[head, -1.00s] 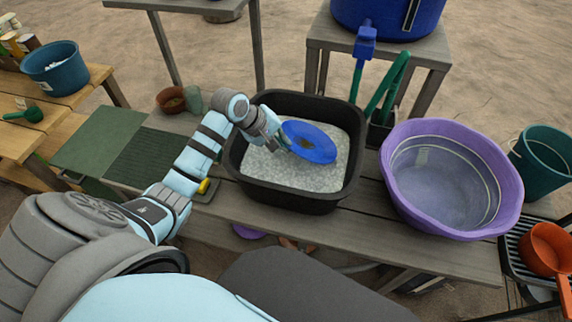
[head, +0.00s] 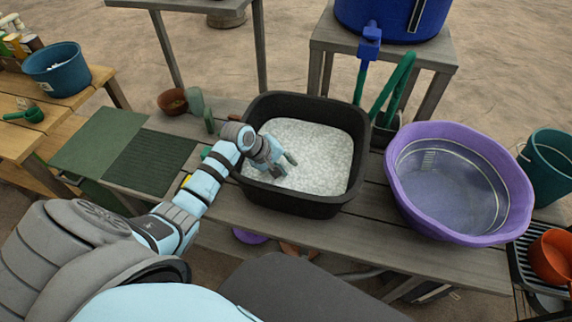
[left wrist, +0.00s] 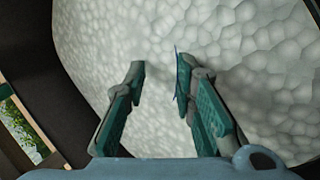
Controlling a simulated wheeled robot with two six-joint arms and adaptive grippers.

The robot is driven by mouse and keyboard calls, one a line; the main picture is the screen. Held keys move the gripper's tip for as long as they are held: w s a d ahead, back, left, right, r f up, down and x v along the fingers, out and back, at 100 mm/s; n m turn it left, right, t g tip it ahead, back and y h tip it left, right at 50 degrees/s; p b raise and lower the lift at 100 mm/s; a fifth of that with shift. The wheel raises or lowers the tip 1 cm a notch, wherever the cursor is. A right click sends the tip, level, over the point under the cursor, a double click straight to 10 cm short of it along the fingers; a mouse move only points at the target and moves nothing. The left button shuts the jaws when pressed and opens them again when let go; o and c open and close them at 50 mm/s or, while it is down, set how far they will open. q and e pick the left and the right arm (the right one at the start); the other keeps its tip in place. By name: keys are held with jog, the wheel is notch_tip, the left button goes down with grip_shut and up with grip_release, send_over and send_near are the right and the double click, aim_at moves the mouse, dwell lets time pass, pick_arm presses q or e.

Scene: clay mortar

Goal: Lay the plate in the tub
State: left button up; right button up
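The black tub (head: 310,205) stands on the grey bench, full of white suds (head: 318,150). My left gripper (head: 284,165) is inside the left part of the tub, low over the suds. In the left wrist view my left gripper (left wrist: 158,72) has its two fingers apart, with foam showing between them. The blue plate does not show in the head view; the foam seems to cover it. A thin blue sliver (left wrist: 176,77) by the right fingertip in the wrist view may be its edge; I cannot be sure. My right gripper is not in view.
A purple basin (head: 460,228) stands right of the tub. Green-handled tools (head: 396,88) stand behind it. A small terracotta pot (head: 171,102) and a dark green ribbed mat (head: 150,163) are to the left. A blue barrel (head: 385,15) stands on a stool behind.

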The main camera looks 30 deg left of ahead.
pick_arm(q)
jog(key=p+v, duration=0.3)
jog(key=v, duration=0.9)
jog(key=shift+p, duration=0.35)
jog(key=shift+a+r, duration=0.1)
